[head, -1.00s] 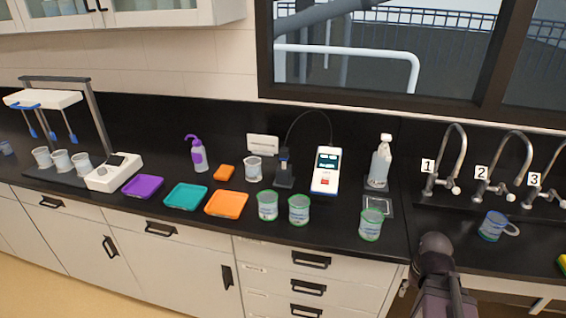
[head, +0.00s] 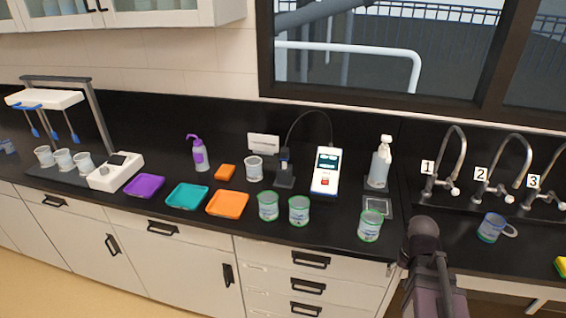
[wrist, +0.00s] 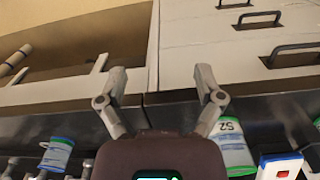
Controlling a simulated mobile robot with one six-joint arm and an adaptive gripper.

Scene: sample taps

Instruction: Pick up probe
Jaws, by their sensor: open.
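The probe (head: 285,160) is a dark stick standing upright in a dark stand (head: 285,182) on the black counter. A thin black cable arches from its top to the white and blue meter (head: 326,170) just to its right. In the wrist view my gripper (wrist: 161,82) is open with nothing between its fingers. The drawer fronts and counter edge lie behind the fingers. In the head view my arm is at the lower right, in front of the counter and apart from the probe; its fingers cannot be made out there. The probe is not seen in the wrist view.
Green-rimmed beakers (head: 299,211) stand along the front edge between my arm and the probe. A clear beaker (head: 254,169) is left of the stand. A white bottle (head: 380,165) stands right of the meter. Numbered taps (head: 447,165) and a blue beaker (head: 491,228) are at the right.

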